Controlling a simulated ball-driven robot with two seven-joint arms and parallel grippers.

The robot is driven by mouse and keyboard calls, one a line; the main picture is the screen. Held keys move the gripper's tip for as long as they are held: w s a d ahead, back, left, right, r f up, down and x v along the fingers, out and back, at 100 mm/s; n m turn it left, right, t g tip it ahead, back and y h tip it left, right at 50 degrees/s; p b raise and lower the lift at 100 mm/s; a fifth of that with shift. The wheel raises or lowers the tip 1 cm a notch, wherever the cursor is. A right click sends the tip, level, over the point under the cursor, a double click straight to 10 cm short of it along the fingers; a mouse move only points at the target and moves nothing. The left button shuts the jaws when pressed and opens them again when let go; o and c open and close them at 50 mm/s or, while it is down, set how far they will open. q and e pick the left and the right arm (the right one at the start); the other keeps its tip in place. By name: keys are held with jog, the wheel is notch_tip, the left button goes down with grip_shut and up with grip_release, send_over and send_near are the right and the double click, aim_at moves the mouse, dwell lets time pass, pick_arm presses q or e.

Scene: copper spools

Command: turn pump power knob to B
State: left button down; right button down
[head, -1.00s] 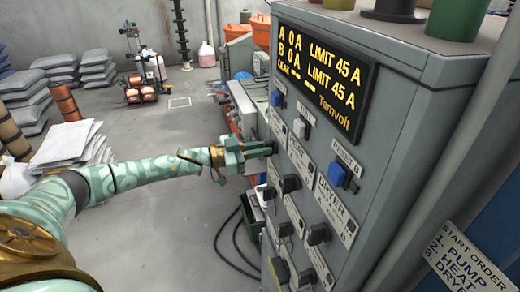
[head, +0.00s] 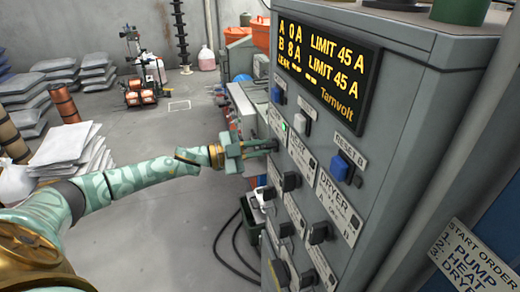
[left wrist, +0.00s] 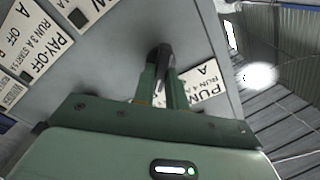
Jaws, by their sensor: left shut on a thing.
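The pump power knob (left wrist: 164,54) is black and sits on the grey panel beside a white label partly reading "PUN" (left wrist: 204,88) in the left wrist view. My left gripper (head: 272,146) is shut on this knob at the panel's far left edge. In the left wrist view its two green fingers (left wrist: 164,84) stand on either side of the knob, and hide part of it and its label. The knob's exact pointer direction is hard to read. The display (head: 326,66) reads A 0 A and B 8 A. My right gripper is not in view.
Several other black knobs, such as the dryer knob (head: 318,233), line the panel close by. A green lamp (head: 284,127) is lit near the pump knob. A blue reset B button (head: 341,167) sticks out to the right. A start order sign (head: 468,258) stands lower right.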

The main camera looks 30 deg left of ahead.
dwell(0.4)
pick_arm(q)
jog(key=c, duration=1.4)
grip_release()
jog(key=shift+c, duration=0.2)
jog(key=v, duration=1.6)
jog(key=shift+s, duration=0.2)
jog(key=shift+a+f, duration=0.1)
